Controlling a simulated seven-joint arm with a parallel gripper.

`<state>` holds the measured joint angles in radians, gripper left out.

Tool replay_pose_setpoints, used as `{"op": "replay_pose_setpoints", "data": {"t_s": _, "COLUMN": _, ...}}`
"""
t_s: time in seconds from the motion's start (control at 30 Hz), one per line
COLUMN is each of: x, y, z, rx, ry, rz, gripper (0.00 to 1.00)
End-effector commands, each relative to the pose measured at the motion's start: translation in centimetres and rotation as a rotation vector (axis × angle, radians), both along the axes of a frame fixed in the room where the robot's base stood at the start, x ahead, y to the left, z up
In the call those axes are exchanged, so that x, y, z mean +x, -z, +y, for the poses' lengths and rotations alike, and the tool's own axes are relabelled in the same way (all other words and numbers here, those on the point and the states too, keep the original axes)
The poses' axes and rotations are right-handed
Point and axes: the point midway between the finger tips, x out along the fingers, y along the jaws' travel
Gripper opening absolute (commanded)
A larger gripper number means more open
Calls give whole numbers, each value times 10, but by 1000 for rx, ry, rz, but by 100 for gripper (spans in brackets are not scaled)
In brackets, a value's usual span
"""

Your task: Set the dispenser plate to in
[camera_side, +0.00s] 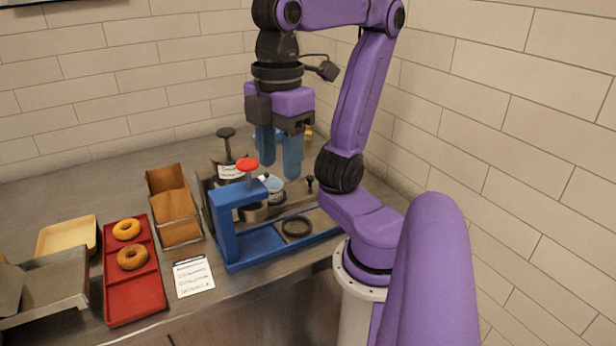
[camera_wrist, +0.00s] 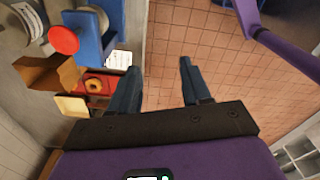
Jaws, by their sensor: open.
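My gripper (camera_side: 279,160) is open and empty, pointing down above the back of the blue dispenser frame (camera_side: 236,244). In the wrist view my gripper (camera_wrist: 158,68) shows two dark blue fingers spread apart with only floor between them. The frame carries a red-topped plunger (camera_side: 247,166), which also shows in the wrist view (camera_wrist: 63,40). A flat metal strip with a small black knob (camera_side: 310,183) lies across the frame's back; it may be the dispenser plate. I cannot tell whether it is in or out. A dark ring (camera_side: 297,226) lies on the frame's base.
A red tray (camera_side: 135,306) with two bagels stands at the left front. Beside it are a brown open box (camera_side: 174,210), a printed card (camera_side: 193,277) and a yellow tray (camera_side: 68,237). A labelled pot (camera_side: 229,171) stands behind the frame. Tiled walls close the back and right.

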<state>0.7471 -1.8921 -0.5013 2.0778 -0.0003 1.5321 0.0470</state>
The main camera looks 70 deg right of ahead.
Motion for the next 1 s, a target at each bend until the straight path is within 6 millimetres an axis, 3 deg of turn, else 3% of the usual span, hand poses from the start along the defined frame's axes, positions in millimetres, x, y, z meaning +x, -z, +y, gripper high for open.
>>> {"op": "replay_pose_setpoints", "data": {"t_s": 0.03, "x": 0, "y": -15, "z": 1, "rx": 6, "ry": -2, "rz": -3, "gripper": 48}}
{"op": "replay_pose_setpoints", "data": {"t_s": 0.27, "x": 40, "y": -17, "z": -8, "rx": -39, "ry": 251, "rz": 29, "gripper": 48}}
{"op": "replay_pose_setpoints", "data": {"t_s": 0.47, "x": 83, "y": -22, "z": -30, "rx": -71, "ry": 512, "rz": 69, "gripper": 48}}
{"op": "replay_pose_setpoints", "data": {"t_s": 0.77, "x": 143, "y": -27, "z": -95, "rx": -103, "ry": 941, "rz": 154, "gripper": 48}}
{"op": "replay_pose_setpoints", "data": {"t_s": 1.0, "x": 171, "y": -28, "z": -171, "rx": -109, "ry": 1282, "rz": 236, "gripper": 48}}
